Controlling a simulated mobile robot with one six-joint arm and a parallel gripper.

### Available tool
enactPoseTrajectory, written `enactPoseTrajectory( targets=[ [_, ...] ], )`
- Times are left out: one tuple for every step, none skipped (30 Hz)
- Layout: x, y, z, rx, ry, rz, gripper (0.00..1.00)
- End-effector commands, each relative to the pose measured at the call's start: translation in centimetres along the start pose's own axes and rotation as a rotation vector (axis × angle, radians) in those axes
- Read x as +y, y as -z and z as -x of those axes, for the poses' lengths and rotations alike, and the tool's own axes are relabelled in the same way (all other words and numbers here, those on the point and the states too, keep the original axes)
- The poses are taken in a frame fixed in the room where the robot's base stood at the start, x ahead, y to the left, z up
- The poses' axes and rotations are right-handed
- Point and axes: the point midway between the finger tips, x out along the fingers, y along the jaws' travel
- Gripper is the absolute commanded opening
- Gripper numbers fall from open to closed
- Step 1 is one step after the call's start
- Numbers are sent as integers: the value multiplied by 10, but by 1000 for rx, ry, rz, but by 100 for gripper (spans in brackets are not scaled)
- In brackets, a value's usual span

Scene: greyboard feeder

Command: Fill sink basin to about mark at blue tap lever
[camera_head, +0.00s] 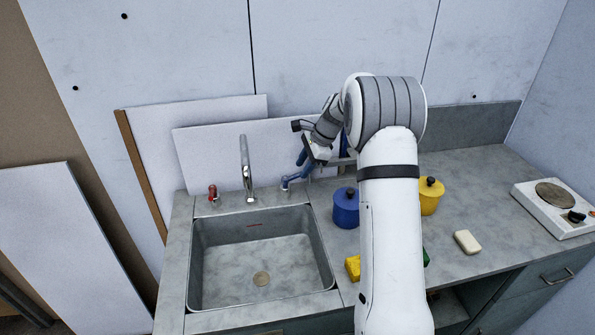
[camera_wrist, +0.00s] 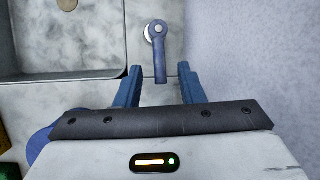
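The grey sink basin (camera_head: 217,283) is set in the counter, with a round drain (camera_head: 261,279) in its floor and a short red mark (camera_head: 255,225) on its back wall. I see no water in it. The faucet spout (camera_head: 245,165) stands behind the basin. The blue tap lever (camera_head: 290,181) is right of the spout and shows in the wrist view (camera_wrist: 160,60). The red tap lever (camera_head: 213,193) is left of the spout. My gripper (camera_wrist: 160,70) is open, its blue fingers on either side of the blue lever's free end, with gaps on both sides.
A blue canister (camera_head: 345,210) stands on the counter right of the basin. A yellow canister (camera_head: 430,198), a soap bar (camera_head: 467,242) and a hotplate (camera_head: 550,212) are farther right. A yellow block (camera_head: 352,268) lies near the basin's right edge. White boards lean behind the sink.

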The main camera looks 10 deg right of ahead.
Motion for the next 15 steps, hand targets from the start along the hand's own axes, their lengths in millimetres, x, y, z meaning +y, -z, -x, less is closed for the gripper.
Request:
enactPoseTrajectory(
  targets=[
    [1, 0, -8, -1, -3, -1, 35],
    [0, 0, -12, -1, -2, -1, 35],
    [0, 0, -16, 0, -1, -1, 35],
    [0, 0, -19, 0, -1, -1, 35],
    [0, 0, -22, 0, -1, 0, 35],
    [0, 0, -25, 0, -2, 0, 35],
    [0, 0, -27, 0, -1, 0, 35],
    [0, 0, -28, 1, -1, 0, 35],
    [0, 0, -29, 1, 0, 0, 35],
    [0, 0, -30, 1, 0, 1, 35],
    [0, 0, -30, 1, 1, 1, 35],
    [0, 0, -30, 1, 1, 1, 35],
    [0, 0, -30, 1, 1, 1, 35],
    [0, 0, -30, 1, 1, 1, 35],
    [0, 1, -30, 1, 1, 0, 35]
  ],
)
